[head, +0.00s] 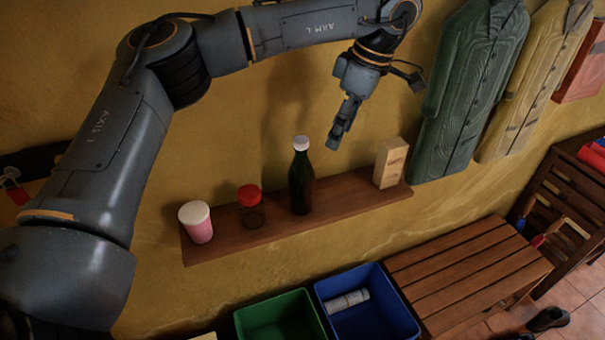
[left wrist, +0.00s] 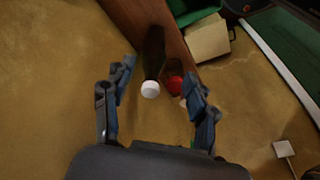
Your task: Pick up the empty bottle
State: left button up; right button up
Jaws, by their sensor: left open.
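A dark green bottle (head: 301,187) with a white cap stands upright on a brown wall shelf (head: 350,202). I cannot tell from here whether it is empty. My left gripper (head: 338,134) is open, above and to the right of the bottle in the head view, apart from it. In the left wrist view, the bottle's white cap (left wrist: 150,90) and dark body show ahead between the two open fingers (left wrist: 160,73). Nothing is held. My right gripper does not show.
On the shelf, a red-lidded jar (head: 251,211) and a pink cup with a white lid (head: 197,222) stand left of the bottle; a cream box (head: 391,163) stands right. Below are a green bin (head: 272,312), a blue bin (head: 391,302) holding a can, and a slatted bench (head: 470,265).

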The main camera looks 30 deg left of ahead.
aim_at(306, 140)
pick_arm(q)
jog(key=a+r+y, duration=0.2)
jog(key=a+r, duration=0.1)
jog(key=a, duration=0.1)
jog(key=x, duration=0.6)
jog(key=shift+f, duration=0.45)
jog(key=shift+a+f, duration=0.25)
jog(key=shift+f, duration=0.25)
jog(key=p+x, duration=0.1)
jog(key=x, duration=0.1)
jog(key=p+x, duration=0.1)
jog(key=x, duration=0.1)
jog(key=shift+s+a+f+p, duration=0.2)
jog(key=shift+s+a+p, duration=0.1)
jog(key=shift+a, duration=0.15)
jog(key=shift+f, duration=0.2)
jog(key=shift+d, duration=0.1)
jog(key=c, duration=0.3)
grip_shut()
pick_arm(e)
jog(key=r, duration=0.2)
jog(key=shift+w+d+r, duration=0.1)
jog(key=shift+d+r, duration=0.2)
